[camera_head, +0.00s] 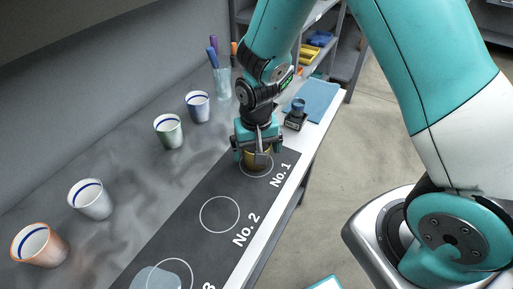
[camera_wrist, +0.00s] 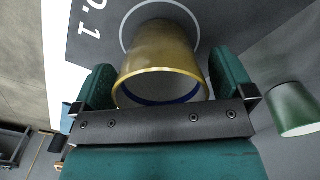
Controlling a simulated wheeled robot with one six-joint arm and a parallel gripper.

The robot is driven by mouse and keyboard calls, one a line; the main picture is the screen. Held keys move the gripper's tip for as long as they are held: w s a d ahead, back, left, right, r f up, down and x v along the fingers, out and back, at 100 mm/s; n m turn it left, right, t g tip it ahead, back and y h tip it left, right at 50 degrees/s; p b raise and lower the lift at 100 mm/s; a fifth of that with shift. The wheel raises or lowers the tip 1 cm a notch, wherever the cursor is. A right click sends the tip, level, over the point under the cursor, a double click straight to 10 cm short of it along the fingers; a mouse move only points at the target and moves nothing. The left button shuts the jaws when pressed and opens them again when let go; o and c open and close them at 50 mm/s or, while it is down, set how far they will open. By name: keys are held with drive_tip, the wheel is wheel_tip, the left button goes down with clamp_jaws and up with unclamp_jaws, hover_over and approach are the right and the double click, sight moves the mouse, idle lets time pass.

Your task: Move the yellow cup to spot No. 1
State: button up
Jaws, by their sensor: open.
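The yellow cup (camera_wrist: 160,50) stands upright within the white circle of spot No. 1 (camera_wrist: 127,22) on the dark mat. In the head view the cup (camera_head: 252,160) is partly hidden behind my gripper (camera_head: 258,150). The circle of spot No. 1 (camera_head: 257,176) shows around the cup's base. My gripper (camera_wrist: 155,88) is open, with one teal finger on each side of the cup. A narrow gap seems to show beside the cup, but contact is hard to tell.
Orange (camera_head: 40,245), white (camera_head: 90,199), green (camera_head: 169,131) and blue-grey (camera_head: 198,106) cups stand left of the mat (camera_head: 190,225). Spot No. 2 (camera_head: 220,214) is empty.

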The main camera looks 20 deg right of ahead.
wheel_tip(320, 180, up, 12)
drive_tip(key=s+a+r+n+y, duration=0.2)
drive_tip(key=s+r+n, duration=0.2)
drive_tip(key=s, duration=0.5)
drive_tip(key=s+a+r+n+y, duration=0.2)
drive_tip(key=s+r+n, duration=0.3)
drive_tip(key=s+r, duration=0.2)
drive_tip(key=s, duration=0.2)
drive_tip(key=shift+s+a+r, duration=0.2)
drive_tip(key=shift+s+r, duration=0.1)
